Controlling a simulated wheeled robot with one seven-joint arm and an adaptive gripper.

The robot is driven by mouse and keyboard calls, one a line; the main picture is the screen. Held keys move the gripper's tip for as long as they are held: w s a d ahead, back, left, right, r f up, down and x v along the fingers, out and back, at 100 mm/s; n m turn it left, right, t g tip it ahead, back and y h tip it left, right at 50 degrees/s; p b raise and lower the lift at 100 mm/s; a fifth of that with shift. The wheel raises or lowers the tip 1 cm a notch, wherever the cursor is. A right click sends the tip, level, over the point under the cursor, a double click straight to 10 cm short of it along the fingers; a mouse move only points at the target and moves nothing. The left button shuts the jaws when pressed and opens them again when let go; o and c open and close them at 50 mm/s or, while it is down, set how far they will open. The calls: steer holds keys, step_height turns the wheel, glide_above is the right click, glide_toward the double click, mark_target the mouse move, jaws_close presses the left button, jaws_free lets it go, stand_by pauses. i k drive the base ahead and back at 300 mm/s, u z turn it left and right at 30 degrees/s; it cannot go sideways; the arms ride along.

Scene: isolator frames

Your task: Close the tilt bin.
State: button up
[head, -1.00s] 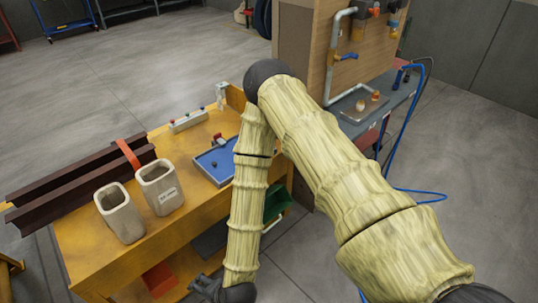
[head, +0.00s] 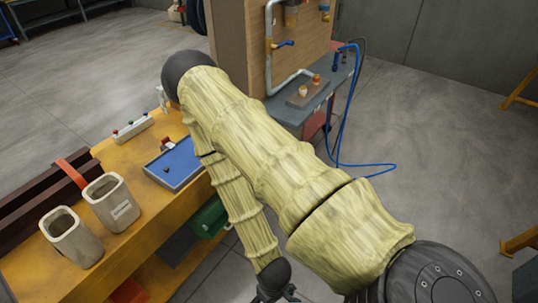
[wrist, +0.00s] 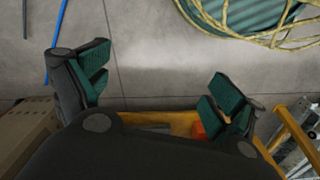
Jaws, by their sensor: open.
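A green bin (head: 208,217) sticks out from the side of the orange workbench (head: 150,262), below its top, partly hidden by my arm. It looks like the tilt bin, but I cannot tell how far it is tilted. My gripper (head: 276,294) is at the bottom edge of the head view, low and to the right of the bin, apart from it. In the wrist view my gripper (wrist: 162,88) is open and empty, its green-padded fingers wide apart over grey floor. The green bin cannot be made out there.
Two beige containers (head: 110,204), a blue tray (head: 175,163) and a dark beam (head: 40,205) lie on the bench. A red thing (head: 128,291) is under it. A pipe panel (head: 240,50) stands behind. A blue hose (head: 350,165) trails on the floor. Floor at right is open.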

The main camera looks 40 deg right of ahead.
mark_target(213, 214)
steer(key=u, duration=2.45)
steer(key=k, duration=2.15)
steer(key=z, duration=1.9)
